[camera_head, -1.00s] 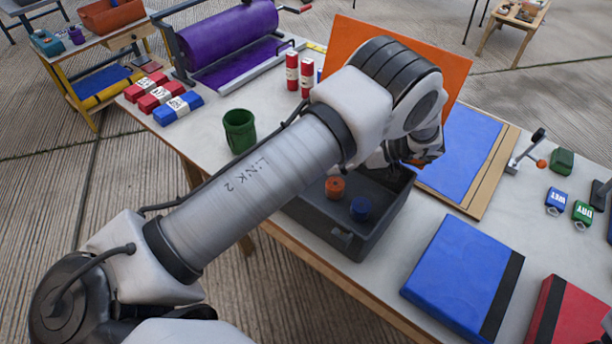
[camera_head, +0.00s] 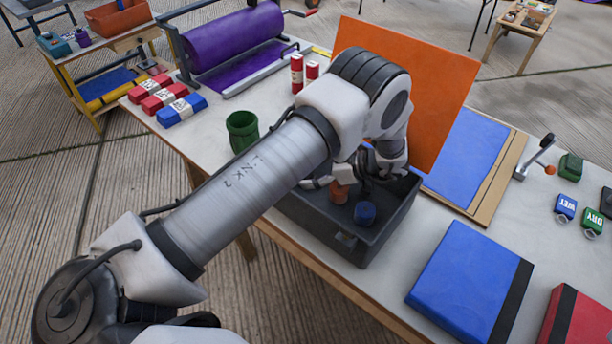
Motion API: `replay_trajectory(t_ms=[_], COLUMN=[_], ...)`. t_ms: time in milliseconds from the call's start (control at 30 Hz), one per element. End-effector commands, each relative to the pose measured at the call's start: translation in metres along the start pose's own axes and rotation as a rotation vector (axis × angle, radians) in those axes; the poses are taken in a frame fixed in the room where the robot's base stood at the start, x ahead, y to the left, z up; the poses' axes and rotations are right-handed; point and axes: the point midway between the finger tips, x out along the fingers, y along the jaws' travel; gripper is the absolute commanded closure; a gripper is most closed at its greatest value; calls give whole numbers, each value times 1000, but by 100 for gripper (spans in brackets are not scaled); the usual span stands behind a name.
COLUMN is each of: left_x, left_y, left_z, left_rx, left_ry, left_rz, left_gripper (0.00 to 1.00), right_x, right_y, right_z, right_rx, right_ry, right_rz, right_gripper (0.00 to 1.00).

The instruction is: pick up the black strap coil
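A dark grey bin (camera_head: 375,243) stands on the table. Inside it sit an orange coil-like piece (camera_head: 339,193) and a blue one (camera_head: 365,213). My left gripper (camera_head: 350,180) reaches down into the back of the bin, close behind the orange piece. The wrist and shadow hide its fingertips, so I cannot tell whether it is open or holds anything. I cannot make out a black strap coil; the back of the bin is dark and partly covered by my arm. My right gripper is not in view.
An orange panel (camera_head: 425,95) stands right behind the bin. A green cup (camera_head: 242,131) and red cylinders (camera_head: 297,75) are to the left and back. A blue folded block (camera_head: 462,275) and a blue sheet (camera_head: 462,155) lie to the right.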

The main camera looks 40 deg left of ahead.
Motion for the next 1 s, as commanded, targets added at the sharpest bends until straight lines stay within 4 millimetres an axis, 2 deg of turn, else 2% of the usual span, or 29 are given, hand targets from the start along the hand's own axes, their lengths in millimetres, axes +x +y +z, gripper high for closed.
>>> replay_trajectory(t_ms=[33,167,200,467,567,1000], left_x=[0,0,0,0,-4,-49], left_y=[0,0,0,0,0,1], left_z=[0,0,0,0,-6,-88], left_rx=[0,0,0,0,-1,-2], left_ry=[0,0,0,0,0,0], left_rz=[0,0,0,0,0,2], left_gripper=[36,82,88,88,88,88], right_x=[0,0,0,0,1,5], right_y=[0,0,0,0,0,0], right_z=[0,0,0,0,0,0], right_rx=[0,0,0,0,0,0], right_ry=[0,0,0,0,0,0], right_rz=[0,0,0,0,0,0], right_gripper=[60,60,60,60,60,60])
